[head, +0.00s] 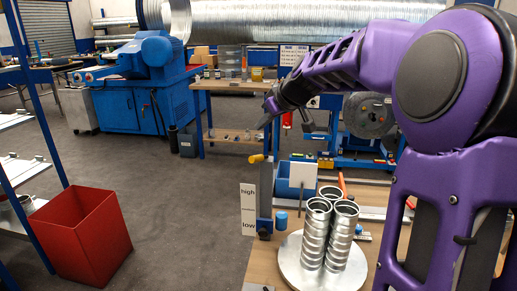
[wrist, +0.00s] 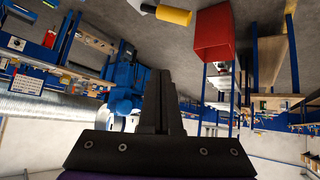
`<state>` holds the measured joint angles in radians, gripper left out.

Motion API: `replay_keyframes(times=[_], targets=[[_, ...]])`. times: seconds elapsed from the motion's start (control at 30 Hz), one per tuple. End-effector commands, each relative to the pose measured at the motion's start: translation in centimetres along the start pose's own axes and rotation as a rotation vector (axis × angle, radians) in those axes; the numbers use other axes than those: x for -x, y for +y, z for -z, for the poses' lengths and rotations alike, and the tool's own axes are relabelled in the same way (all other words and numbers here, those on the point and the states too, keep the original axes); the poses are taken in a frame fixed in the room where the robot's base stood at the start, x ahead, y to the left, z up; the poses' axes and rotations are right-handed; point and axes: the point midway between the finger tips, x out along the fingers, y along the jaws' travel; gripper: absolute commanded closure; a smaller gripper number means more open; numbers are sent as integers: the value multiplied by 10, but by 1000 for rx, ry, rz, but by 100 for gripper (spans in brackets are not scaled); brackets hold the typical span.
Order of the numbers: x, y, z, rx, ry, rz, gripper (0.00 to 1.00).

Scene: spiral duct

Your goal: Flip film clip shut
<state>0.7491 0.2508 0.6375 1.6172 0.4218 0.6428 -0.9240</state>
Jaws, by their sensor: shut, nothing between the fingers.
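My gripper (head: 265,121) is at the end of the raised purple arm, in the air above and behind the yellow-tipped lever in the head view. In the wrist view its dark fingers (wrist: 160,78) are together with nothing between them. I cannot make out a film clip for certain. The yellow-tipped lever (head: 257,158) sticks out at the top of a grey-blue post (head: 265,190) beside a white "high/low" board (head: 248,210). A yellow cylinder with a black and white end (wrist: 174,15) shows at the top of the wrist view, apart from the fingers.
Several silver spiral ducts (head: 316,230) stand on a round plate (head: 300,278) on the wooden bench (head: 263,262). A blue bin (head: 290,178) is behind them. A red bin (head: 82,238) stands on the floor at left. The grey floor between is clear.

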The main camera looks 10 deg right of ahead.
Motion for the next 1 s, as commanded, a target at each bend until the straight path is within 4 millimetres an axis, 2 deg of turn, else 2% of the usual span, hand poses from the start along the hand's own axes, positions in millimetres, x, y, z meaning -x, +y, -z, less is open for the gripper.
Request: replay_keyframes(times=[0.1,0.3,0.73,0.87,1.0], targets=[[4,-3,-7,-6,12,59,100],[8,-9,-10,-2,33,117,100],[9,-12,-10,1,38,129,100],[2,-13,-10,1,37,130,100],[-19,-17,-9,2,36,134,100]])
